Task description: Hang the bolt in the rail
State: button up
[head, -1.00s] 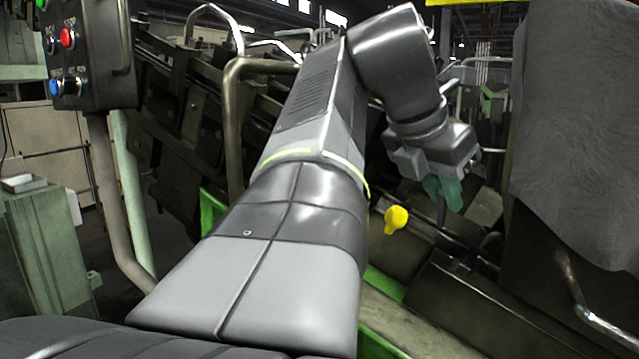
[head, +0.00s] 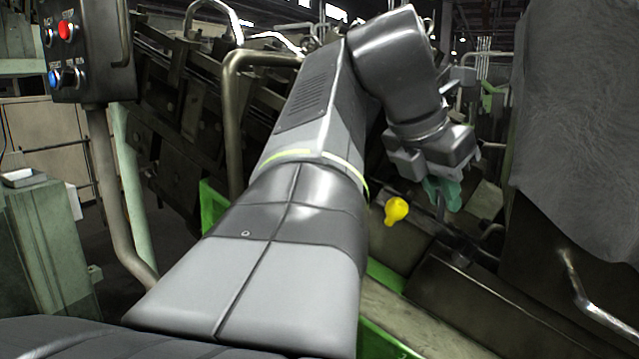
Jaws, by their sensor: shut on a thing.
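My gripper (head: 442,192), with teal fingertips, hangs from the wrist right of centre in the head view. It is shut on a dark, thin piece, the bolt (head: 440,208), whose shank points down below the fingers. The bolt's head is hidden by the fingers or too dark to make out. Dark machine bars lie just below and behind the gripper. One long dark bar (head: 455,275) slopes down to the right there, but I cannot tell whether it is the rail. The bolt's distance from these bars is not clear.
A yellow knob (head: 396,210) stands just left of the gripper. A grey sheet-like cover (head: 575,130) fills the right side above a bent metal handle (head: 580,290). A button panel (head: 85,50) on a pipe stands at the left. A bent pipe (head: 233,120) rises beside my arm.

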jog(key=shift+f, duration=0.6)
jog(key=o, duration=0.9)
jog(key=shift+s+d, duration=0.1)
jog(key=shift+s, duration=0.05)
jog(key=shift+o, duration=0.5)
jog(key=shift+o, duration=1.1)
jog(key=shift+w+a+r, duration=0.1)
jog(key=shift+w+r, duration=0.1)
jog(key=shift+r, duration=0.25)
jog(key=shift+w+a+r, duration=0.1)
jog(key=shift+w+r, duration=0.05)
jog(key=shift+r, duration=0.25)
jog(key=shift+s+d+r, duration=0.1)
jog(key=shift+s+r, duration=0.1)
jog(key=shift+r, duration=2.5)
